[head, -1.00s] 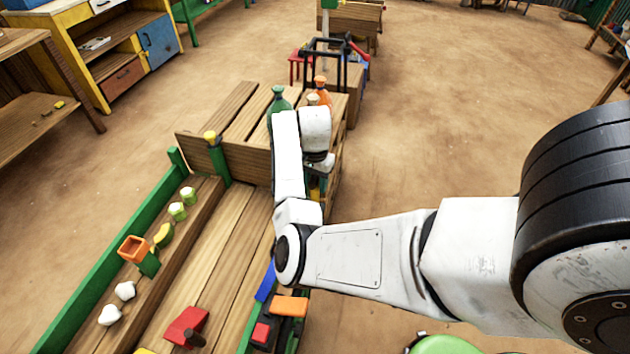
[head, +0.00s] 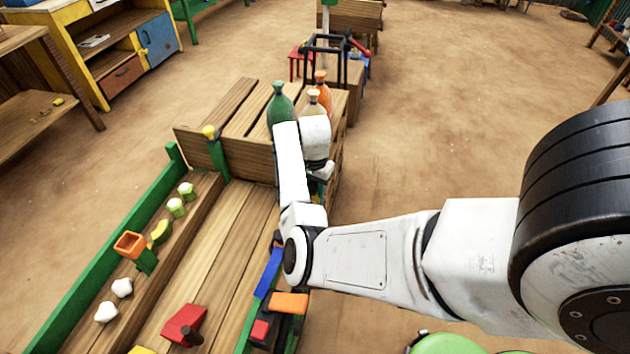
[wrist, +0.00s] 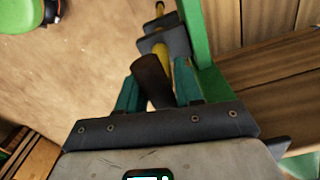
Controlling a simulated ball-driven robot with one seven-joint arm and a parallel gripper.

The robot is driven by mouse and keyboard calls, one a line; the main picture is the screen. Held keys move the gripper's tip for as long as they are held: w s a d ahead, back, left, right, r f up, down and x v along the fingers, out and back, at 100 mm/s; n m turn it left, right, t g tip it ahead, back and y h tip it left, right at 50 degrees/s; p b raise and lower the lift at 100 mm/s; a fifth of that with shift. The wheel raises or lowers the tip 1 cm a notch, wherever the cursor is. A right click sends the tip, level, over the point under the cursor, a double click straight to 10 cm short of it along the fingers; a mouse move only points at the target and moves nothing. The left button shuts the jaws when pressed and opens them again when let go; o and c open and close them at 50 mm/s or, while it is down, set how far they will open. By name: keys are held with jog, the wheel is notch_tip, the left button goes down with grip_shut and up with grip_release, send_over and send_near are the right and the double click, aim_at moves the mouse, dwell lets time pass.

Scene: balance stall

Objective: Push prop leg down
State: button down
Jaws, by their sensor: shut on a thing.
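In the wrist view my gripper (wrist: 157,78) has its two teal fingers on either side of a dark brown round handle (wrist: 152,82) and is shut on it. Beyond the handle a yellow rod (wrist: 161,50) runs through dark grey brackets (wrist: 174,35), beside a green post (wrist: 202,55). The rod and handle look like the prop leg; its lower end and any contact with the ground are hidden. In the head view my arm's white end links cover the gripper and leg, at the right side of the wooden stall (head: 245,150).
Green (head: 281,105) and orange (head: 321,90) bottles stand on the stall top above my wrist. An orange block (head: 289,303) and a red block (head: 184,324) lie nearer. A green round object (wrist: 28,15) shows in the wrist view. Bare ground lies to the right.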

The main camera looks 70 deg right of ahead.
notch_tip(320, 180, down, 6)
jog(key=shift+r+b, duration=0.15)
jog(key=shift+b, duration=0.7)
jog(key=c, duration=0.8)
grip_release()
jog(key=shift+c, duration=0.2)
notch_tip(320, 180, up, 11)
jog(key=shift+f+p, duration=0.1)
jog(key=shift+p, duration=0.65)
jog(key=shift+s, duration=0.1)
